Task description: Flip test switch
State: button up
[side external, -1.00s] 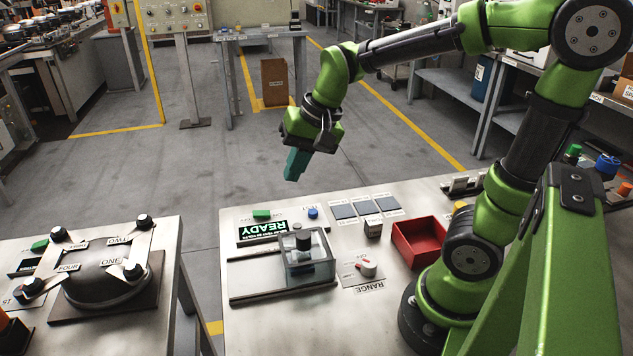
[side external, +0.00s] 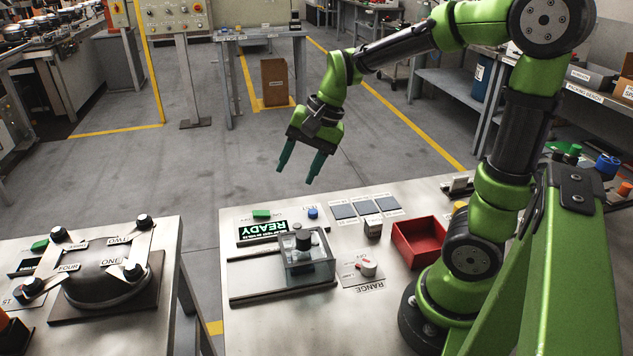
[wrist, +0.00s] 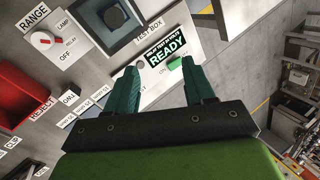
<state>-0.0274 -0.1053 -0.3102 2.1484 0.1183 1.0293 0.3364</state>
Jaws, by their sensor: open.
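The test bench panel (side external: 285,335) carries a lit green READY display (side external: 262,231), a green switch or button (side external: 261,213) and a blue button (side external: 313,212). I cannot tell which one is the test switch. In the wrist view the green piece (wrist: 176,64) shows partly behind my right finger, beside the READY display (wrist: 166,50). A label ending in "ST" shows partly between the fingers. The blue button cannot be made out there. My gripper (side external: 299,174) is open and empty, pointing down above the bench's far edge. Its two teal fingers also show in the wrist view (wrist: 158,68).
A clear test box (side external: 308,262) with a black part inside stands in front of the display. Right of it are the RANGE knob (side external: 368,268), several dark pads (side external: 344,211) and a red reject bin (side external: 419,241). A separate fixture table (side external: 175,320) stands left, across a gap.

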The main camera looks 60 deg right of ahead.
aim_at(261, 213)
jog(key=w+d+f+m, duration=0.3)
jog(key=w+d+m, duration=0.55)
jog(key=m, duration=0.55)
jog(key=shift+g, duration=0.3)
jog(key=x, duration=1.6)
jog(key=shift+w+a, duration=0.15)
jog(key=shift+a, duration=0.3)
